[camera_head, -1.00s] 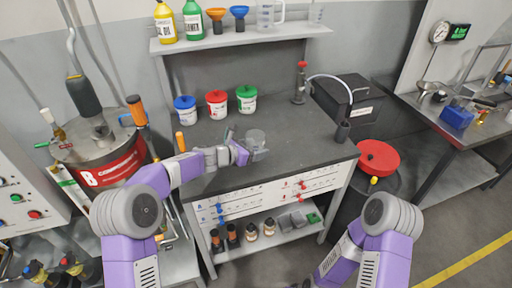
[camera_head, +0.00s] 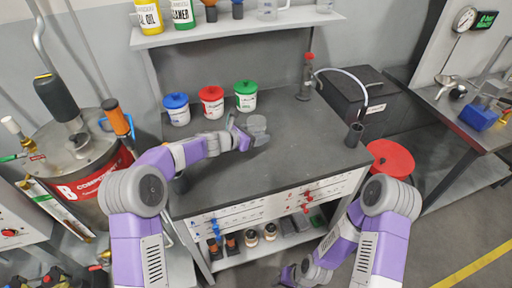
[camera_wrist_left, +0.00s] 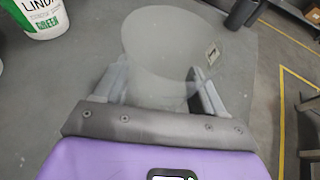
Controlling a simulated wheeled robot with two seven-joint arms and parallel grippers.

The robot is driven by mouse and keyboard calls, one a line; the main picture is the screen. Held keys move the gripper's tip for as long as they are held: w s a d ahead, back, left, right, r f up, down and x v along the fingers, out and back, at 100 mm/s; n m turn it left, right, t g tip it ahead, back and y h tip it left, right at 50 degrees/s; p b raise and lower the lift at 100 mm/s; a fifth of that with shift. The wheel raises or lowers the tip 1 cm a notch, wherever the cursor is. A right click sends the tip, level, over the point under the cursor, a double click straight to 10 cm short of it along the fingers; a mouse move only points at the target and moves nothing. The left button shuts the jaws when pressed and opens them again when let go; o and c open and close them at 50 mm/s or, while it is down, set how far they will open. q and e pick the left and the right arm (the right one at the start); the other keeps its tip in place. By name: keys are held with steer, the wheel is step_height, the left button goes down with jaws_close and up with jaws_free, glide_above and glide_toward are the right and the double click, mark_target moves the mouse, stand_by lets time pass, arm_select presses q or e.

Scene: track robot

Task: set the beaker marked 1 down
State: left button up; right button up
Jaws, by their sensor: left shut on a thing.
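The beaker (camera_head: 257,125) is a clear, greyish cup over the dark bench top (camera_head: 290,155), in front of the green-lidded tub. My left gripper (camera_head: 246,132) is shut on it from the left side. In the left wrist view the beaker (camera_wrist_left: 165,50) sits between the two fingers, with a small pale label on its right side; the mark on it is too small to read. I cannot tell whether its base touches the bench. My right gripper (camera_head: 290,274) is low, in front of the bench's lower shelf, and too small to read.
Blue (camera_head: 177,110), red (camera_head: 211,103) and green (camera_head: 246,97) lidded tubs stand at the back left of the bench. A hose stand (camera_head: 306,80) and a dark cup (camera_head: 354,134) are at the right. The bench middle is clear.

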mark_target(256, 152)
arm_select(q)
step_height(256, 152, down, 6)
steer(key=shift+r+b, duration=0.15)
steer(key=shift+b, duration=1)
steer(key=shift+f, duration=0.2)
steer(key=o, duration=1.1)
steer(key=shift+c, duration=0.2)
steer(key=shift+r, duration=0.2)
steer(key=shift+a+r, duration=0.2)
steer(key=v, duration=0.7)
steer(key=shift+s+p, duration=0.1)
steer(key=shift+p, duration=0.25)
